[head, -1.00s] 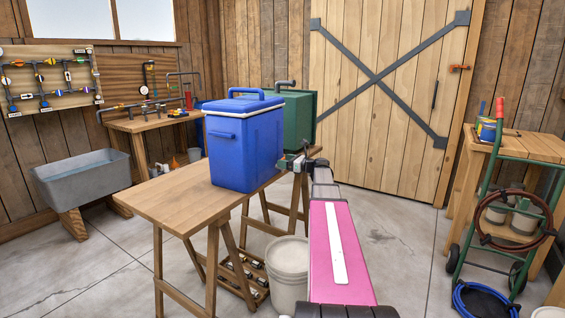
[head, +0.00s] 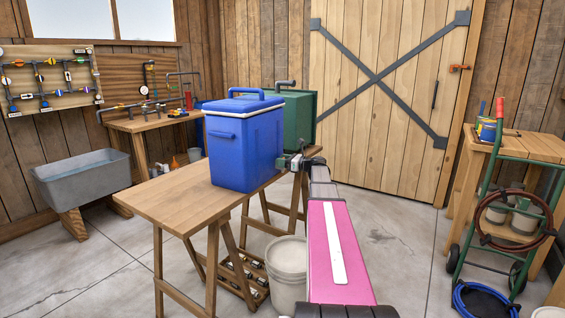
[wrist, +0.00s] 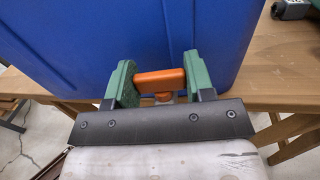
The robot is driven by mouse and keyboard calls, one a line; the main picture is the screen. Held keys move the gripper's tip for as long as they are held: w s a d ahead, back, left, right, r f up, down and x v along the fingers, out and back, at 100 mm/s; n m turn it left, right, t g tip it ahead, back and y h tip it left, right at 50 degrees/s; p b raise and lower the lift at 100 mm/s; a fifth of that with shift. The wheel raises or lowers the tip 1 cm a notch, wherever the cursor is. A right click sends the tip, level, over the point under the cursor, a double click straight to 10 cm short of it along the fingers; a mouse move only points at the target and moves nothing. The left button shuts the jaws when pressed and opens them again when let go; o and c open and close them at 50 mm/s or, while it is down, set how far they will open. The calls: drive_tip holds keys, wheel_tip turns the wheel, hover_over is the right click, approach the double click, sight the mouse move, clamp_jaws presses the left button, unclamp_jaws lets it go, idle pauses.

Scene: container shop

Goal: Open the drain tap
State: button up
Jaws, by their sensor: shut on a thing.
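A blue cooler (head: 240,143) with a white rim and a blue lid stands on a wooden trestle table. The wrist view shows its blue wall (wrist: 150,35) filling the upper part. An orange tap handle (wrist: 160,80) lies crosswise low on that wall, with a small orange part below it. My gripper (wrist: 160,84) has its green fingers on either side of the handle and is shut on it. In the head view my gripper (head: 296,163) is at the cooler's right side, and the tap is hidden there.
The trestle table (head: 160,203) has bare top to the left of the cooler. A green box (head: 298,118) stands behind the cooler. A white bucket (head: 287,262) is on the floor below my arm. A green hand truck (head: 497,200) stands at the right.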

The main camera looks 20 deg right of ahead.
drive_tip(key=shift+w+d+n+g+y, duration=0.1)
drive_tip(key=shift+w+n+g+y, duration=0.05)
drive_tip(key=shift+n+g+y, duration=0.85)
drive_tip(key=shift+n+g, duration=0.1)
drive_tip(key=shift+g, duration=0.2)
drive_tip(key=o, duration=0.9)
drive_tip(key=shift+s+t, duration=0.2)
drive_tip(key=shift+t, duration=0.2)
